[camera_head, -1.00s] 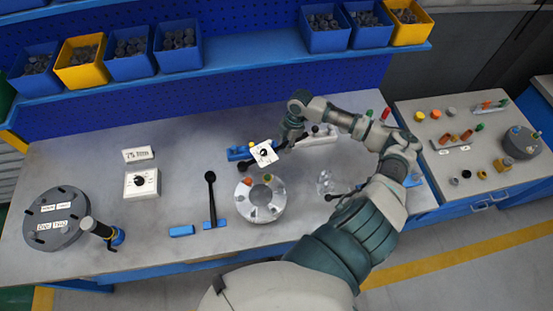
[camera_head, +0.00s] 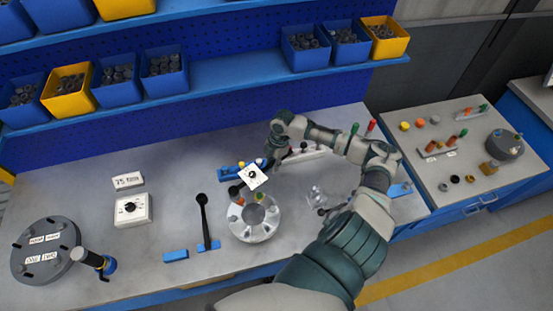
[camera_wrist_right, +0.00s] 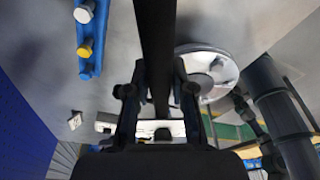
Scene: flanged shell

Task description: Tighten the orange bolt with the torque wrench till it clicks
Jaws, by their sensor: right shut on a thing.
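My right gripper (camera_head: 272,163) is shut on a dark bar-like tool, apparently the torque wrench (camera_wrist_right: 157,45), which runs away between the fingers in the right wrist view. In the head view its black end (camera_head: 234,190) is close to the orange bolt (camera_head: 240,201) on the pale flanged shell (camera_head: 254,232); I cannot tell whether they touch. A white square plate with a black centre (camera_head: 253,176) shows at the tool and hides part of it. A green-topped bolt (camera_head: 259,197) is also on the shell. The shell shows in the right wrist view (camera_wrist_right: 222,75). My left gripper is not in view.
A white dial box (camera_head: 132,210) and a dark round flange (camera_head: 45,262) are further left. A blue strip with pegs (camera_wrist_right: 84,45) is near the gripper. A side table (camera_head: 470,150) holds coloured parts.

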